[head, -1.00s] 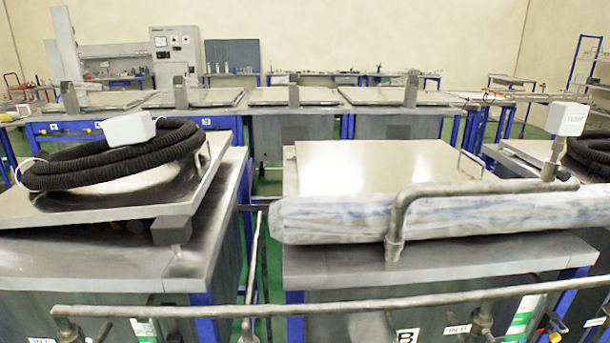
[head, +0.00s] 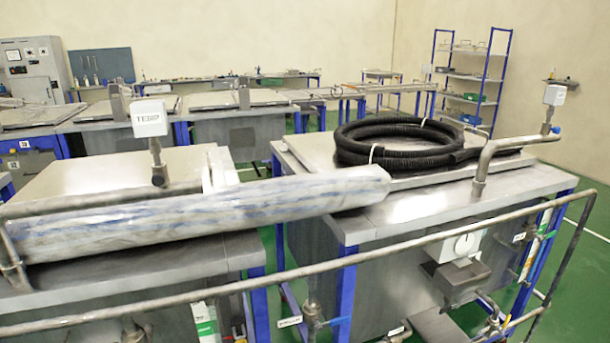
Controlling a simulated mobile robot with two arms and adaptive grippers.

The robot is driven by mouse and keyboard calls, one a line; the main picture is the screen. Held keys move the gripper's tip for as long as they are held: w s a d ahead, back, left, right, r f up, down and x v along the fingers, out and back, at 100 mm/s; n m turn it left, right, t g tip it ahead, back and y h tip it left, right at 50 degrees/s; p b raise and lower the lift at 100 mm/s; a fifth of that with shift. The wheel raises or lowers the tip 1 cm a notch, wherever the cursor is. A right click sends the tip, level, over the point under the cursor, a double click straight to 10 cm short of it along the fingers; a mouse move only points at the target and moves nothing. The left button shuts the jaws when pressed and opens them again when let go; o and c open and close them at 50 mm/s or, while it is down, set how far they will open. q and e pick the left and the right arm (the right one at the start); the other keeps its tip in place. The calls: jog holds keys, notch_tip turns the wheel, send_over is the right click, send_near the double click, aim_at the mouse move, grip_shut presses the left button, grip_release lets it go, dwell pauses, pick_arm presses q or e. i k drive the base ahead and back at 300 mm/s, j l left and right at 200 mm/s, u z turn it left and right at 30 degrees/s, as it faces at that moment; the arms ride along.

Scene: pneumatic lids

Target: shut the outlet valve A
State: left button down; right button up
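No valve in the head view can be identified as outlet valve A. A grey pipe fitting, possibly a valve (head: 313,312), stands at the bottom middle beside a small white label (head: 290,322) that I cannot read. Another fitting (head: 133,330) is cut by the bottom edge at lower left. More small pipe fittings (head: 493,320) sit low in front of the right tank (head: 400,205), partly behind the rail. Neither of my grippers is in view.
A long grey rail (head: 400,247) crosses the foreground. A plastic-wrapped roll (head: 190,213) lies across the left tank and reaches the right one. A black hose coil (head: 400,140) lies on the right tank's lid. Green floor (head: 585,270) is clear at right.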

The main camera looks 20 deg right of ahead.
aim_at(508, 318)
jog(key=l+z, duration=0.1)
jog(key=l, duration=0.35)
jog(key=i+l+z, duration=0.15)
jog(key=l, duration=0.3)
jog(key=i+l+z, duration=0.1)
jog(key=l, duration=0.3)
jog(key=i+l+z, duration=0.15)
jog(key=l, duration=0.3)
jog(key=i+l+z, duration=0.1)
jog(key=l, duration=0.3)
jog(key=i+l+z, duration=0.15)
jog(key=l, duration=0.25)
jog(key=i+l+z, duration=0.1)
jog(key=l, duration=0.3)
jog(key=i, duration=0.1)
